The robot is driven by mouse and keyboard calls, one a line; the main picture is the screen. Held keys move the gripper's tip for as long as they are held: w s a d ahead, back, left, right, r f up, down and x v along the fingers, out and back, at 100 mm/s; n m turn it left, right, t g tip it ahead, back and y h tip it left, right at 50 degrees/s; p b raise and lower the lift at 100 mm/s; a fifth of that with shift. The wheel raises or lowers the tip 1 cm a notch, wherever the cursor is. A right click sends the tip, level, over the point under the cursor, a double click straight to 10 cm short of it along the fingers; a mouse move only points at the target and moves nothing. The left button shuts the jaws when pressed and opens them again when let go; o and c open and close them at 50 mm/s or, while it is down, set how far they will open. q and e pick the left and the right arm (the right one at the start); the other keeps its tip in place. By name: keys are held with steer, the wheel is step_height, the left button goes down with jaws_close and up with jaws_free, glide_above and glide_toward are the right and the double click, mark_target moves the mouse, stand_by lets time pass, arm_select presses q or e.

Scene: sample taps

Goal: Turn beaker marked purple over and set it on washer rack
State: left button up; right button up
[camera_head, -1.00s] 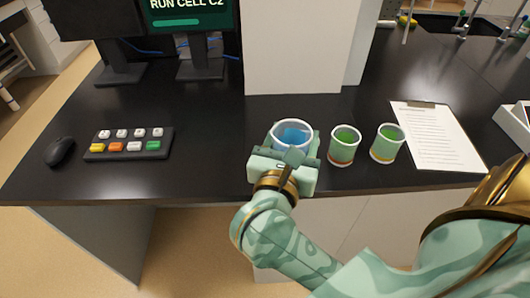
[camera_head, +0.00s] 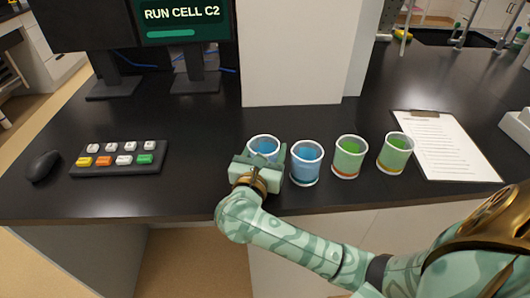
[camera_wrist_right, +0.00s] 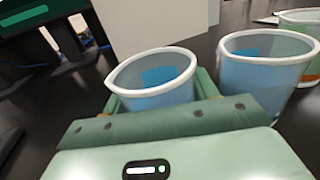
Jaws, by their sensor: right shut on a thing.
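My right gripper (camera_head: 263,162) is shut on a clear beaker with blue liquid (camera_head: 263,145), at the left end of a row of beakers. The held beaker is open end up; it also shows in the wrist view (camera_wrist_right: 152,78), between the fingers. Its lower part is hidden, so I cannot tell whether it touches the counter. A second blue beaker (camera_head: 307,163) stands upright close to its right. No purple mark shows on either blue beaker. I cannot make out the washer rack in these views. My left gripper is not in view.
Two beakers with green liquid, one (camera_head: 349,158) and another (camera_head: 395,154), stand further right on the black counter (camera_head: 200,185). A clipboard (camera_head: 445,145) lies beyond them. A button panel (camera_head: 120,158) and mouse (camera_head: 42,166) are at left. A pale block (camera_head: 300,50) stands behind.

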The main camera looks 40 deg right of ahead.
steer(key=shift+f, duration=0.1)
steer(key=shift+f, duration=0.15)
steer(key=o, duration=0.5)
steer(key=shift+f, duration=0.1)
steer(key=o, duration=0.5)
steer(key=shift+c, duration=0.2)
